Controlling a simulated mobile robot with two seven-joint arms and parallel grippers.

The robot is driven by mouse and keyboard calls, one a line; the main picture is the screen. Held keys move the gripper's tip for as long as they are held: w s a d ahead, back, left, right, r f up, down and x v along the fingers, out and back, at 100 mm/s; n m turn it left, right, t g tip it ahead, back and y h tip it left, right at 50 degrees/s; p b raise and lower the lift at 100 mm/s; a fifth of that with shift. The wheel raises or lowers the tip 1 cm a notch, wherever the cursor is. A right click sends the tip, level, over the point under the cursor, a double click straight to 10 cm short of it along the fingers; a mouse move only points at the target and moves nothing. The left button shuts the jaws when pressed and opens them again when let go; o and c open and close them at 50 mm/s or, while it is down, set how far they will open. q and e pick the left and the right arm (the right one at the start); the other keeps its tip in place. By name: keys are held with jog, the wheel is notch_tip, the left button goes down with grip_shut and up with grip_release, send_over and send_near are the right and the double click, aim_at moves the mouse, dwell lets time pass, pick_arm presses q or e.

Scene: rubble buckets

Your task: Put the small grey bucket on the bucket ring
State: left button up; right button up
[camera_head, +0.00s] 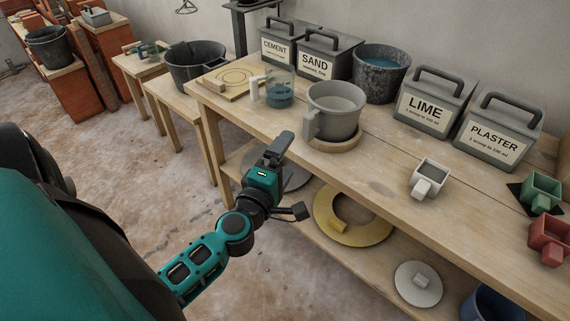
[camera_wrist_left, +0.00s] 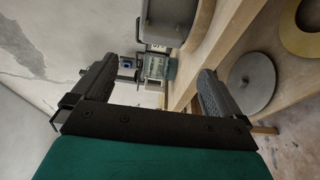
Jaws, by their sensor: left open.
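The small grey bucket (camera_head: 345,97), with pale contents and a block-like grip on its left side, stands upright on the workbench. The wooden bucket ring (camera_head: 347,144) shows under its base, and the bucket appears to rest on it. Whether it is fully seated I cannot tell. My left gripper (camera_head: 280,146) is open and empty, in front of the bench edge, left of and below the bucket, apart from it. In the left wrist view the bucket (camera_wrist_left: 170,18) shows at the top, beyond the open fingers (camera_wrist_left: 155,76). My right gripper is not in view.
A clear jug (camera_head: 280,93) with blue-green liquid stands left of the bucket. Labelled tubs (camera_head: 427,108) and a dark water bucket (camera_head: 382,75) stand behind. A white scoop (camera_head: 429,178) is to the right. The lower shelf holds a yellow ring (camera_head: 330,215) and discs.

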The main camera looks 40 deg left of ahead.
pick_arm(q)
jog(key=s+d+f+m+g+h, duration=0.1)
jog(key=s+d+f+m+h, duration=0.1)
jog(key=d+m+h, duration=0.35)
jog(key=s+d+f+m+g+h, duration=0.1)
jog(key=s+d+f+m+h, duration=0.15)
jog(key=d+m, duration=0.55)
jog(key=s+d+f+m+g+y, duration=0.1)
jog(key=s+f+m+g, duration=0.3)
jog(key=f+m, duration=0.4)
jog(key=shift+s+d+f+m+g, duration=0.15)
jog(key=shift+s+d+m+g, duration=0.2)
jog(key=shift+s+m, duration=0.55)
